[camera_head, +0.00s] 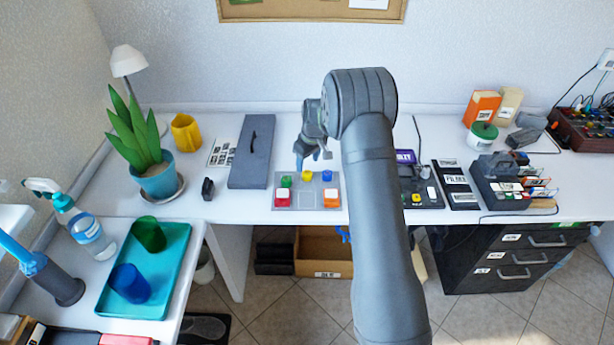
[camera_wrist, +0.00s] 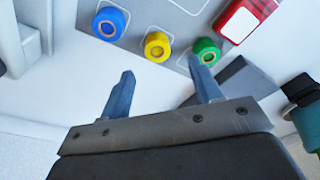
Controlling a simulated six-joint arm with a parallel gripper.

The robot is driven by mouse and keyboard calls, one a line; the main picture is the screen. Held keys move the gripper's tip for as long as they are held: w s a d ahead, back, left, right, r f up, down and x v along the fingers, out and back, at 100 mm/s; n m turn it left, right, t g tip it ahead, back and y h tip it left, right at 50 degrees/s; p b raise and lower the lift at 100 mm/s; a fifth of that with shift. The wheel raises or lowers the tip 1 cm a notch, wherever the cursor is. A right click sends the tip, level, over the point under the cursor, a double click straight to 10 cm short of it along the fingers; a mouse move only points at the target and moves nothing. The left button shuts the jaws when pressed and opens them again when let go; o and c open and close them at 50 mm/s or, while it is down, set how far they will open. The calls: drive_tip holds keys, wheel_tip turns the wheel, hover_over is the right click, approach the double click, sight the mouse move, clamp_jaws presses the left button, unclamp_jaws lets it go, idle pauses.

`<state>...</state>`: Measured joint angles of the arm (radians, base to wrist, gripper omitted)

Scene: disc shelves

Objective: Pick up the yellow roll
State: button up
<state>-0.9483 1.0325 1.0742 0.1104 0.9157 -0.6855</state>
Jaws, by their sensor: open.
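The yellow roll (camera_head: 307,176) stands on a grey board (camera_head: 306,201) on the white desk, between a green roll (camera_head: 286,182) and a blue roll (camera_head: 327,175). In the wrist view the yellow roll (camera_wrist: 157,46) shows its round top with a pale centre, with the blue roll (camera_wrist: 109,23) to its left and the green roll (camera_wrist: 207,51) to its right. My gripper (camera_head: 306,158) is above the desk just behind the board. In the wrist view its two blue fingers (camera_wrist: 163,86) are apart with nothing between them, and the yellow roll lies beyond the gap.
A red-and-white block (camera_head: 283,199) and an orange-and-white block (camera_head: 331,199) sit on the board's front corners. A dark device (camera_head: 418,186) lies to the right. Bare desk surrounds the board's front left.

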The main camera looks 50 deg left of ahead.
sight(307, 173)
drive_tip(key=shift+w+a+f, duration=0.1)
drive_tip(key=shift+a+f, duration=0.05)
drive_tip(key=shift+f, duration=1.2)
drive_tip(key=shift+w+a+f, duration=0.1)
drive_tip(key=shift+a+f, duration=0.05)
drive_tip(key=shift+f, duration=1.15)
drive_tip(key=c, duration=1.1)
